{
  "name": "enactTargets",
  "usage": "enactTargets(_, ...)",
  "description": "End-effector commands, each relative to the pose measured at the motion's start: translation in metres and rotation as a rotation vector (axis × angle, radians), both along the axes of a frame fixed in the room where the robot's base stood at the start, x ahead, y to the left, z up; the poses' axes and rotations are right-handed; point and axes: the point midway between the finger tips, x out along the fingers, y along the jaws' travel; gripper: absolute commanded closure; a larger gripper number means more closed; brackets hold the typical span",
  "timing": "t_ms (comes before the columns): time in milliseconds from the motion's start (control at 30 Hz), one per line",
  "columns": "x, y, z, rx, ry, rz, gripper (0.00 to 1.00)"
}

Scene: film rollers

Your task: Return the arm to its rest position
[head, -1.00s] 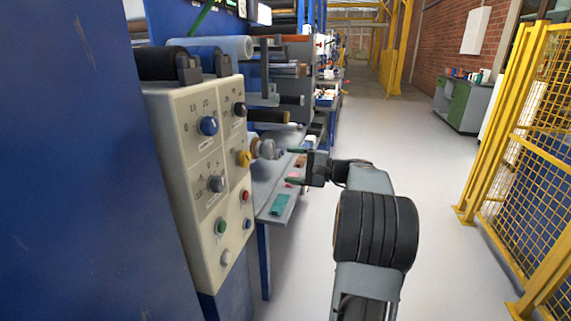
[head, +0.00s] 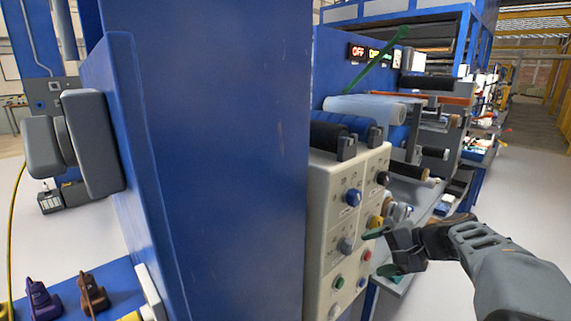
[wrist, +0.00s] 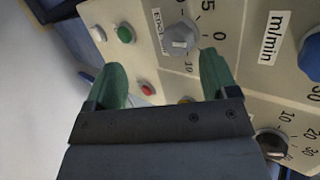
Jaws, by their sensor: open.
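My gripper (head: 381,252) is open and empty, its two green fingertips parted. In the head view it is at the right edge of the beige control panel (head: 318,255), at about the height of the lower knobs and the red button (head: 367,254). My arm reaches in from the lower right. In the wrist view the fingers (wrist: 163,80) point at the panel face, with a grey knob (wrist: 180,39) between and beyond them. Whether a fingertip touches the panel cannot be told.
A blue machine wall (head: 225,150) stands left of the panel. Film rollers (head: 365,108) and a grey shelf lie behind and right of it. Purple and brown connectors (head: 40,298) sit at the lower left. Pale open floor (head: 530,190) lies to the right.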

Motion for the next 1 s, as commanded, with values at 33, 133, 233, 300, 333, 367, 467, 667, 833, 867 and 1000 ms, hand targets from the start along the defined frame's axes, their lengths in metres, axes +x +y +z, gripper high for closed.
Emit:
enactTargets(33, -0.019, 0.022, 0.033, -0.103, 0.026, 0.062, 0.20)
enactTargets(133, -0.056, 0.047, 0.046, -0.322, 0.060, 0.173, 0.20)
enactTargets(233, -0.089, 0.059, 0.059, -0.530, 0.053, 0.279, 0.20)
enactTargets(300, -0.107, 0.062, 0.068, -0.657, 0.034, 0.346, 0.20)
enactTargets(333, -0.114, 0.062, 0.072, -0.706, 0.023, 0.372, 0.20)
enactTargets(367, -0.120, 0.062, 0.075, -0.754, 0.010, 0.395, 0.20)
enactTargets(467, -0.135, 0.062, 0.085, -0.883, -0.032, 0.466, 0.20)
enactTargets(667, -0.148, 0.059, 0.094, -1.026, -0.095, 0.545, 0.20)
enactTargets(833, -0.151, 0.059, 0.094, -1.059, -0.111, 0.562, 0.20)
enactTargets(867, -0.151, 0.059, 0.093, -1.060, -0.112, 0.562, 0.20)
enactTargets(1000, -0.151, 0.058, 0.093, -1.059, -0.111, 0.561, 0.20)
